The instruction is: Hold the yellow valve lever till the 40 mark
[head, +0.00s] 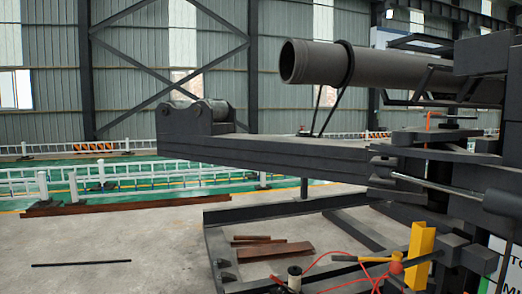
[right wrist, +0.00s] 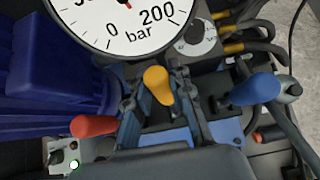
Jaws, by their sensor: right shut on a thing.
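The yellow valve lever (right wrist: 157,84) stands in the middle of the right wrist view, between the two dark fingers of my right gripper (right wrist: 160,95). The gripper is shut on it; the lever's rounded top sticks out. A red lever (right wrist: 93,126) is to its left and a blue lever (right wrist: 254,90) to its right, both apart from the fingers. A white round gauge (right wrist: 125,28) marked 0, 200 and bar is above. Its upper part is cut off, so the needle's reading and the 40 mark cannot be seen. Neither gripper shows in the head view.
A dark blue housing (right wrist: 45,75) is left of the levers; a small dial (right wrist: 197,36) and hoses (right wrist: 250,38) are right. In the head view, a long dark beam (head: 280,155), a pipe (head: 370,68) and a yellow post (head: 420,250) stand out. Open floor lies at left.

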